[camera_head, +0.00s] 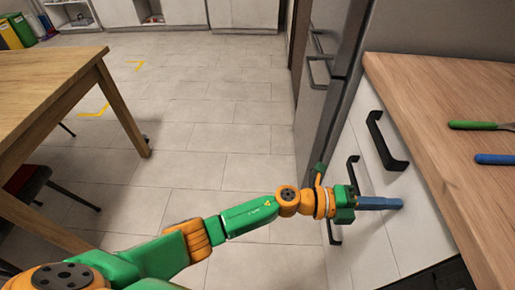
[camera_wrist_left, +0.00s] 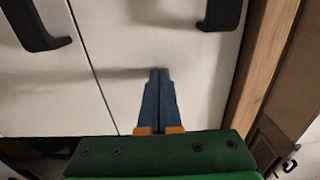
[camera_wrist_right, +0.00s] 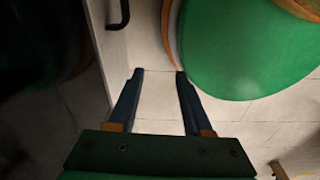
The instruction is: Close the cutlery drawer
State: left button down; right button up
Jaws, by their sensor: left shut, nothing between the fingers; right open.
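The top drawer (camera_head: 365,115), with a white front and a black bar handle (camera_head: 385,142), sits just under the worktop edge. Its front looks near flush with the worktop, with no inside showing; I cannot tell if a small gap is left. My left gripper (camera_head: 400,203) is shut and empty, its blue fingertips at the white front below and beside the handle. In the left wrist view the closed fingertips (camera_wrist_left: 158,72) are against or just off that front (camera_wrist_left: 190,60); contact is unclear. My right gripper (camera_wrist_right: 158,73) is open and empty, out of the head view.
A wooden worktop (camera_head: 430,90) holds a green-handled utensil (camera_head: 475,125) and a blue-handled one (camera_head: 494,159). Another front with a black handle (camera_head: 352,172) lies below. A tall unit with metal handles (camera_head: 318,72) stands beyond. A wooden table (camera_head: 50,80) is left; tiled floor between is clear.

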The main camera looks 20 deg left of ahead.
pick_arm(q)
jog(key=shift+w+d+r, duration=0.1)
jog(key=shift+d, duration=0.15)
jog(key=shift+r, duration=0.2)
dwell(0.3)
